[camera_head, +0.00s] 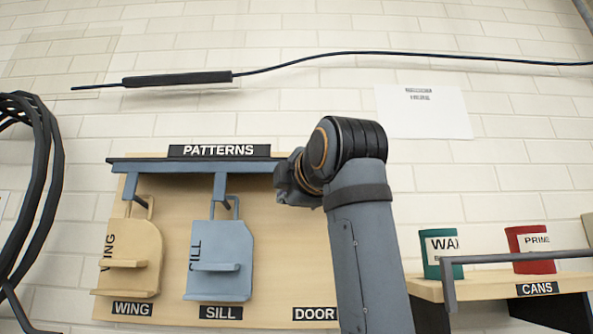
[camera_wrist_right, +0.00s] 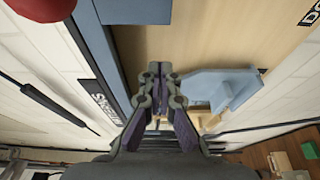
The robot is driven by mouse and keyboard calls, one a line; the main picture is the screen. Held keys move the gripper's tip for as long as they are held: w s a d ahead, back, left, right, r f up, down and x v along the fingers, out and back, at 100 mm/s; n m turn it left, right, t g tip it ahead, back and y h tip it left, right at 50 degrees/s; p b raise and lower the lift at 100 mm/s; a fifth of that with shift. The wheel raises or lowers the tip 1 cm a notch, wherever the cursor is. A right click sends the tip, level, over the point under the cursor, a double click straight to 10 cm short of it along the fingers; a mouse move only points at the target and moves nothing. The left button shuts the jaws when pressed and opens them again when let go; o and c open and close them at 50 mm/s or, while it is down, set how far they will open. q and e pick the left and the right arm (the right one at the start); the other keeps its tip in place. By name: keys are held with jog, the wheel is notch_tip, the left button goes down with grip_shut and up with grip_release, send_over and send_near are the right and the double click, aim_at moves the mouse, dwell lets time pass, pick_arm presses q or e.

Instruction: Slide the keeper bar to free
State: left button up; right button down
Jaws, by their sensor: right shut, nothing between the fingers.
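The keeper bar (camera_head: 190,166) is a long blue-grey bar along the top of the wooden pattern board (camera_head: 285,250), under the PATTERNS sign. Its right part is hidden behind my right arm. It also shows in the right wrist view (camera_wrist_right: 98,45), beside my fingers. A tan WING pattern (camera_head: 130,255) and a blue SILL pattern (camera_head: 218,258) hang under it from hooks. My right gripper (camera_wrist_right: 158,72) is shut and empty in front of the board, near the bar and the SILL pattern. Its fingertips are hidden in the head view. My left gripper is out of view.
A red rounded thing (camera_wrist_right: 40,6), cut off by the frame, shows beside the bar. At right, a shelf with a rail (camera_head: 520,257) holds a green can (camera_head: 440,250) and a red can (camera_head: 530,248). Black cable coils (camera_head: 35,190) hang at left.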

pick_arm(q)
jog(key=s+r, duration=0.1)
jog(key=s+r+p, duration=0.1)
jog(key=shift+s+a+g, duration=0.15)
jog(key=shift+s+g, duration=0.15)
pick_arm(e)
jog(key=d, duration=0.4)
jog(key=shift+w, duration=0.3)
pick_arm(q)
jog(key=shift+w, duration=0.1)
pick_arm(e)
jog(key=shift+a, duration=0.2)
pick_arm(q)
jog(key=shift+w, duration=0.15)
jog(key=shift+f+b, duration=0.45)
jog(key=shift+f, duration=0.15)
pick_arm(e)
jog(key=d, duration=0.8)
jog(key=shift+s, duration=0.1)
